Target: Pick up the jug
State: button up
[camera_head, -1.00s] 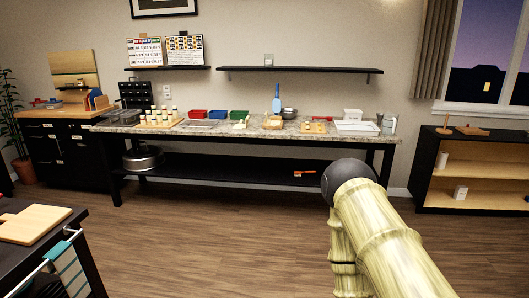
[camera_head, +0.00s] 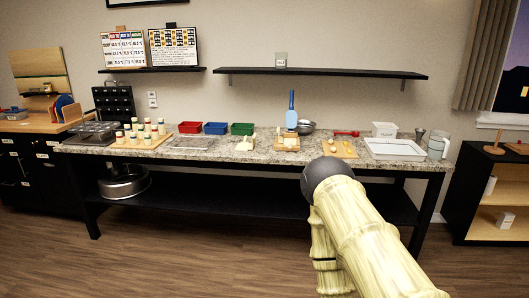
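A clear, greyish jug (camera_head: 438,145) with a handle stands upright at the right end of the granite-topped counter (camera_head: 230,150). It is just right of a white tray (camera_head: 395,150) and close to a small dark metal cup (camera_head: 419,136). My arm, pale and bamboo-patterned with a dark rounded joint, rises in the lower right of the head view, in front of the counter and short of the jug. My gripper's fingers do not show.
The counter holds spice jars (camera_head: 140,130), red (camera_head: 190,127), blue (camera_head: 215,128) and green (camera_head: 242,128) bins, boards and a bowl (camera_head: 306,127). A large pot (camera_head: 123,185) sits on the lower shelf. A dark shelf unit (camera_head: 480,210) stands at right. Open wooden floor (camera_head: 190,255) lies in front.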

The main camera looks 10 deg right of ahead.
aim_at(439, 143)
jog(key=z, duration=0.25)
jog(key=i, duration=1.65)
jog(key=z, duration=0.45)
